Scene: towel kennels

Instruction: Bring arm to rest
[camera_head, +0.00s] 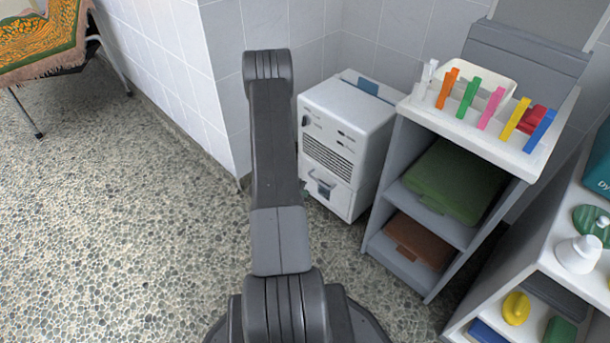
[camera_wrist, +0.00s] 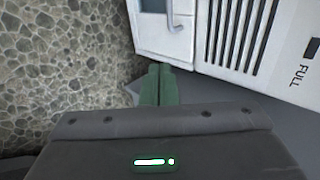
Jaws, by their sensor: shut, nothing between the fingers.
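My gripper (camera_wrist: 160,70) shows in the wrist view with its two green fingers side by side and touching, nothing between them. It points at the floor near the foot of a white vented appliance (camera_wrist: 202,30). Whether the fingers touch the appliance I cannot tell. The appliance (camera_head: 350,118) stands just right of the arm there, against the tiled wall.
A white shelf (camera_head: 555,262) with small items is at lower right. A cloth-covered stand (camera_head: 40,45) is at upper left. Pebbled floor (camera_head: 110,220) at left is clear.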

